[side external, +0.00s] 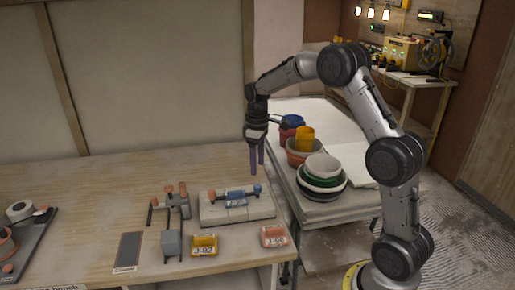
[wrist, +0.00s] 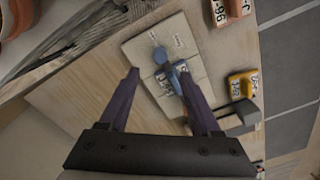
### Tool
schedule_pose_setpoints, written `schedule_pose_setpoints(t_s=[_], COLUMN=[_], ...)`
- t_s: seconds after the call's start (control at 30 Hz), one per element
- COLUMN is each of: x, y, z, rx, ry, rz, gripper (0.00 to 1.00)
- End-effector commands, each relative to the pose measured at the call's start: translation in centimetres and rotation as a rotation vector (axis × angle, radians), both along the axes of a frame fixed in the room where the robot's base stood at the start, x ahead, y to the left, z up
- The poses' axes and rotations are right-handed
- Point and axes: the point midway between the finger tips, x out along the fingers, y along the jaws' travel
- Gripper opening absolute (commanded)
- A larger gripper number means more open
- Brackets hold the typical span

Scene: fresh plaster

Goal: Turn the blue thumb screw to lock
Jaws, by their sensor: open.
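The blue thumb screw (side external: 257,189) is at the right end of a dark blue fixture on a pale block (side external: 225,213) on the wooden bench. In the wrist view its rounded blue head (wrist: 159,55) lies just beyond and between my fingertips. An orange knob (side external: 212,195) is at the fixture's other end. My gripper (side external: 257,169) points down above the screw's end of the block. Its two purple fingers are apart with nothing between them, and it also shows open in the wrist view (wrist: 159,74). I cannot tell whether the screw is locked.
A grey clamp with orange knobs (side external: 172,207) stands left of the block. Stacked bowls (side external: 322,171) and pots stand on a side table at right. The bench behind the block is clear.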

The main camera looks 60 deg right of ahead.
Motion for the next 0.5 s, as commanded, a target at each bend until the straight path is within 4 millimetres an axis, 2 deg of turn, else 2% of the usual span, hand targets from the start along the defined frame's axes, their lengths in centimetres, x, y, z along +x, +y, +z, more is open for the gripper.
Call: schedule_pose_setpoints(t_s=[0.03, 0.2, 0.33, 0.5], x=[0.1, 0.1, 0.0, 0.0], y=[0.0, 0.0, 0.0, 0.0], z=[1.2, 3.9, 5.0, 5.6], rx=[-0.001, -0.001, 0.000, 0.000], ry=[-0.004, -0.002, 0.000, 0.000], rz=[0.000, 0.000, 0.000, 0.001], gripper=[0.64, 0.64, 0.64, 0.64])
